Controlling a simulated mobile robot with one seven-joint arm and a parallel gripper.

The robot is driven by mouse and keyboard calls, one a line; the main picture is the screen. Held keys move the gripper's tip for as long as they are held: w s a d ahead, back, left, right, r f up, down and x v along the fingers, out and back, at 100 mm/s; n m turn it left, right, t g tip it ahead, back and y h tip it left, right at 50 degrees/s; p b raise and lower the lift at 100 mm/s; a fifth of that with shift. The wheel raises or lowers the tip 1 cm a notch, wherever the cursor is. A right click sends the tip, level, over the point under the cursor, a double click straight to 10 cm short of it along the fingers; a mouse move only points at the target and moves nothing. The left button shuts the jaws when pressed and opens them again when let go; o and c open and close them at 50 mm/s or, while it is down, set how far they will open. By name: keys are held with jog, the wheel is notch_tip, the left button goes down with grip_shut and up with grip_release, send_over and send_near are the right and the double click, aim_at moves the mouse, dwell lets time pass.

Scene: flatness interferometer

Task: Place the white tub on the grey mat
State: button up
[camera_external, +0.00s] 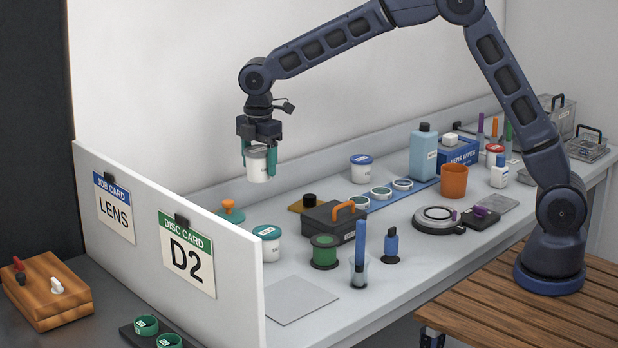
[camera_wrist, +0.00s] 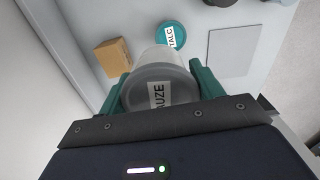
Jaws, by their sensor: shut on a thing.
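My gripper (camera_external: 258,158) is shut on a white tub (camera_external: 257,168) with a grey lid. It holds the tub upright, well above the bench. In the wrist view the tub (camera_wrist: 160,88) sits between the green fingers, and its lid label reads "AUZE" where it shows. The grey mat (camera_external: 299,299) lies flat and bare at the bench's near left, below and to the right of my gripper in the external view. The mat also shows at the upper right of the wrist view (camera_wrist: 235,55).
A teal-lidded white tub (camera_external: 267,246) labelled TALC stands beside the mat. A green spool (camera_external: 324,252), a black case (camera_external: 334,222) and a beaker (camera_external: 359,272) with a blue stick stand near it. An upright partition (camera_external: 240,255) edges the left. A blue-lidded tub (camera_external: 361,169) stands farther back.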

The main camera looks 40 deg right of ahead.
jog(key=s+a, duration=0.6)
jog(key=s, duration=0.4)
jog(key=s+a, duration=0.6)
jog(key=s, duration=0.5)
send_over(283, 301)
jog(key=shift+n, duration=0.4)
notch_tip(283, 301, down, 20)
jog(key=shift+r, duration=0.15)
jog(key=o, duration=0.9)
jog(key=shift+o, duration=0.4)
notch_tip(283, 301, up, 12)
jog(key=shift+d, duration=0.1)
